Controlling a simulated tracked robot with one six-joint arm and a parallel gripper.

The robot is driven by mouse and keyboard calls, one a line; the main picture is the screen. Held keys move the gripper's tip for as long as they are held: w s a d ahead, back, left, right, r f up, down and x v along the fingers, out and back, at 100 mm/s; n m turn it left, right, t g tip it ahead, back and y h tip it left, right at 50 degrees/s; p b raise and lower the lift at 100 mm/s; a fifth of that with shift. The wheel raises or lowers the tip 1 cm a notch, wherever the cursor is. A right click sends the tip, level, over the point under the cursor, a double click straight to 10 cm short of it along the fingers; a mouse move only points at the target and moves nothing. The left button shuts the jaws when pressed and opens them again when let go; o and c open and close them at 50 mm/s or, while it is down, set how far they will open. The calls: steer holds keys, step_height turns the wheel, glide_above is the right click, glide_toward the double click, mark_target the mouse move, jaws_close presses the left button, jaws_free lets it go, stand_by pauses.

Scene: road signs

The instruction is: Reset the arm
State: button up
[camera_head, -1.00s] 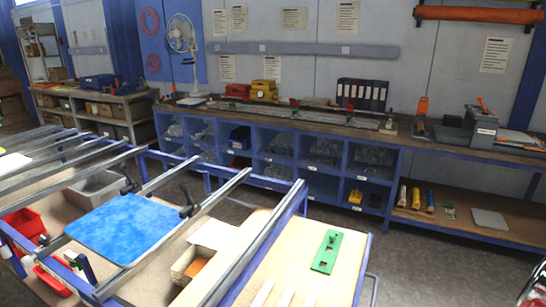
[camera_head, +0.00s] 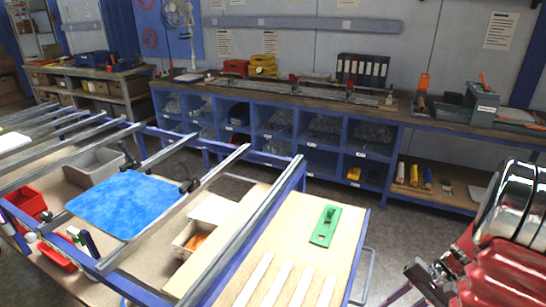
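My arm shows at the right edge as large glossy red and chrome links. A dark metal part with red pieces at its lower left looks like my gripper (camera_head: 425,285). It is cut off by the bottom edge, to the right of the wooden worktable (camera_head: 290,235). Its fingers are not clear, so I cannot tell whether it is open or shut. I see nothing held in it.
A blue sign panel (camera_head: 128,204) lies across metal rails at the left. A green plate (camera_head: 325,226) and pale strips lie on the worktable. A blue shelf bench (camera_head: 300,135) runs along the back wall. Grey floor (camera_head: 395,235) is clear between bench and worktable.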

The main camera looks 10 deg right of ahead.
steer(key=s+a+r+n+t+h, duration=0.1)
steer(key=a+r+n, duration=0.4)
steer(key=a+r, duration=0.6)
steer(key=s+a+r+n+t+h, duration=0.2)
steer(key=a+r+n+h, duration=0.3)
steer(key=a+r, duration=0.7)
steer(key=a+t+h, duration=0.1)
steer(key=a, duration=0.2)
steer(key=shift+n+t, duration=0.3)
steer(key=shift+n, duration=0.1)
steer(key=shift+a, duration=0.1)
